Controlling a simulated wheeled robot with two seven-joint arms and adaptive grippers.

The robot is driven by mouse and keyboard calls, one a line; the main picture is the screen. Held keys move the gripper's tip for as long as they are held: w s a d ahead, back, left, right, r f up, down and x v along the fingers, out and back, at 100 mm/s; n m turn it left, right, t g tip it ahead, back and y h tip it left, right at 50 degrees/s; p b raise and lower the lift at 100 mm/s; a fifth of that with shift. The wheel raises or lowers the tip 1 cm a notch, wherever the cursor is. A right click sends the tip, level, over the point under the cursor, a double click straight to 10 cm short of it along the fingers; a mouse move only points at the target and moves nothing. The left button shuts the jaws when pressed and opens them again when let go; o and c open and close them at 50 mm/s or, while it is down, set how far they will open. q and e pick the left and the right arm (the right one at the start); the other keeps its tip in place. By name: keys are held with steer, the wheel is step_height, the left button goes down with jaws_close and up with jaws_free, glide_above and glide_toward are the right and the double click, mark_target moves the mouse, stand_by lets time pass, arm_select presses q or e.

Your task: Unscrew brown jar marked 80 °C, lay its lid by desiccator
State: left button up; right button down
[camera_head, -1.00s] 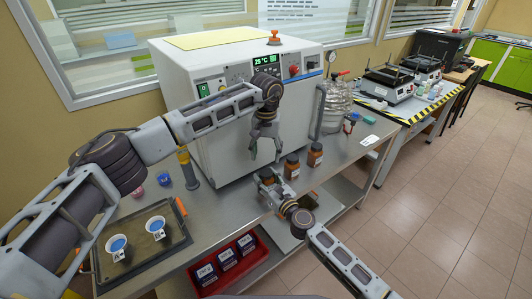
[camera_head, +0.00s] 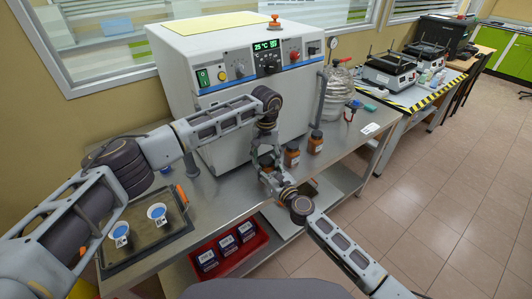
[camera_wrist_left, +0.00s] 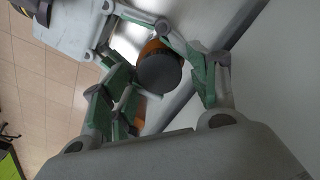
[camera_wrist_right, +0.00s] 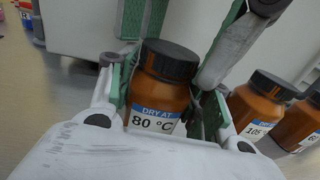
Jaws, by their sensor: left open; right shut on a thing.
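The brown jar marked 80 °C (camera_wrist_right: 158,98) stands upright with its black lid (camera_wrist_right: 170,60) on. My right gripper (camera_head: 268,176) is shut around the jar's body at the bench's front edge. My left gripper (camera_head: 264,156) is open and points down over the jar. In the left wrist view the lid (camera_wrist_left: 160,74) lies between its green-padded fingers, and these fingers also show above and beside the lid in the right wrist view. I cannot tell whether they touch it. The glass desiccator (camera_head: 337,98) stands on the bench right of the oven. In the head view the grippers mostly hide the jar.
Two more brown jars stand to the right, one marked 105 °C (camera_wrist_right: 258,106), the other (camera_wrist_right: 300,122) at its far side. The white oven (camera_head: 225,110) rises behind. A dark tray (camera_head: 150,240) with two cups is at left. Bench by the desiccator holds small items and a white card (camera_head: 370,128).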

arm_select(q)
steer(key=c, duration=1)
steer(key=shift+c, duration=0.4)
steer(key=shift+n, duration=0.3)
